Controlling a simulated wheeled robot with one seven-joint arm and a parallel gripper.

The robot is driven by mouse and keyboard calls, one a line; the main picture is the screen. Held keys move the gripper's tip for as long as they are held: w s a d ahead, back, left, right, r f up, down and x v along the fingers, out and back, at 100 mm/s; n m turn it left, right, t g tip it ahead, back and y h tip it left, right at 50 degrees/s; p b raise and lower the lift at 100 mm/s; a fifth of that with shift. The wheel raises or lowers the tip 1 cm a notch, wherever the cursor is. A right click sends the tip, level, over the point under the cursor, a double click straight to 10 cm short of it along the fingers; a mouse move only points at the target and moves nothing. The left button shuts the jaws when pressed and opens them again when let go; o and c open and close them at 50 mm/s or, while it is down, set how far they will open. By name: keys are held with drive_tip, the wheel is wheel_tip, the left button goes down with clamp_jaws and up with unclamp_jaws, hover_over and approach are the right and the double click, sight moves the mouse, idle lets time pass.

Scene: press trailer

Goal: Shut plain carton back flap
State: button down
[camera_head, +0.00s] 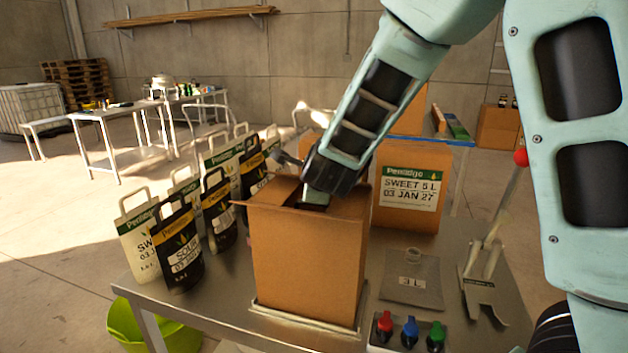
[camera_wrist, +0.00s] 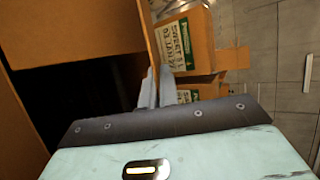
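The plain carton (camera_head: 305,265) stands upright on the metal table with its top open. A flap (camera_head: 240,202) sticks out at its left side. My gripper (camera_head: 315,198) reaches down at the carton's top opening from the upper right and hides most of the back edge and back flap.
Several black and white pouches (camera_head: 185,250) stand left of the carton. A labelled carton (camera_head: 408,215) stands behind it at the right. A green tub (camera_head: 150,335) is below the table.

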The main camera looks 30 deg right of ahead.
drive_tip(key=c, duration=1.6)
unclamp_jaws()
drive_tip(key=shift+c, duration=0.2)
drive_tip(key=v, duration=1.7)
drive_tip(key=shift+s+a+r+p, duration=0.1)
drive_tip(key=shift+r+p, duration=0.05)
drive_tip(key=shift+p, duration=0.25)
